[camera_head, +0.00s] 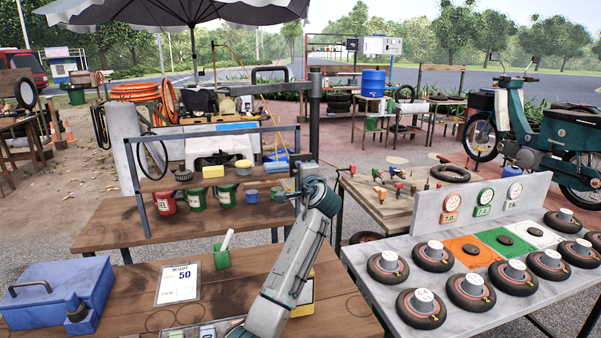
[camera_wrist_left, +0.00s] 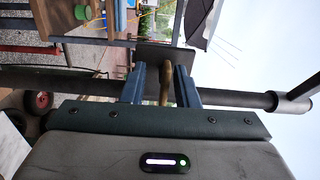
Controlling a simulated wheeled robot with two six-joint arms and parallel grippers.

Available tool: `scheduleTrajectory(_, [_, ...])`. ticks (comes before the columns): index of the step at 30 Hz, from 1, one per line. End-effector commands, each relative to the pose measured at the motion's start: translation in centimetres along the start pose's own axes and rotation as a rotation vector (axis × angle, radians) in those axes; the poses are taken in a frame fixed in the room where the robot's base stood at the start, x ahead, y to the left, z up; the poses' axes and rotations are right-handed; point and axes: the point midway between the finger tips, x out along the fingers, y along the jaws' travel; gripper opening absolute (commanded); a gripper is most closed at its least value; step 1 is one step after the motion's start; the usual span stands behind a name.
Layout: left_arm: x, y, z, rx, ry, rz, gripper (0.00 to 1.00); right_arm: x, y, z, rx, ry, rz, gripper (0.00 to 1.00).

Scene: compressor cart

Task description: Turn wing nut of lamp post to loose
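The lamp post is a dark upright pole (camera_head: 314,115) in the middle of the head view; in the left wrist view the pole (camera_wrist_left: 235,97) runs sideways. A brass-coloured wing nut (camera_wrist_left: 164,84) stands edge-on in front of a dark plate (camera_wrist_left: 165,55) at the pole. My left gripper (camera_wrist_left: 160,84) has its two blue fingers on either side of the wing nut, with visible gaps, so it is open. In the head view my left gripper (camera_head: 307,174) is at the post, and its fingers and the nut are largely hidden. My right gripper is not in view.
A wooden bench (camera_head: 130,290) holds a blue toolbox (camera_head: 58,291), a card (camera_head: 178,283) and a green cup (camera_head: 222,257). A shelf with cans (camera_head: 195,198) is left of the post. A grey table (camera_head: 385,255) with several small wheels stands right.

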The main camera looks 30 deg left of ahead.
Motion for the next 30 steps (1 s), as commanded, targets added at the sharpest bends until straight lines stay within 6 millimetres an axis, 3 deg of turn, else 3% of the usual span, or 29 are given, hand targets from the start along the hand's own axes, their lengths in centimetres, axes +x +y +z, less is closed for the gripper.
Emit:
scheduleTrajectory(11, [-0.6, -0.2, 0.0, -0.002, 0.002, -0.005, 0.28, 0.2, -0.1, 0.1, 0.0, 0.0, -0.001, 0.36])
scheduleTrajectory(24, [-8.6, 0.0, 0.0, -0.005, 0.003, -0.004, 0.28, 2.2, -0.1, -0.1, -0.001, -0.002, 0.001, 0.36])
scheduleTrajectory(30, [-10.6, -0.1, 0.0, -0.003, 0.002, -0.003, 0.28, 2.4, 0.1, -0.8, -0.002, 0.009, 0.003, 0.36])
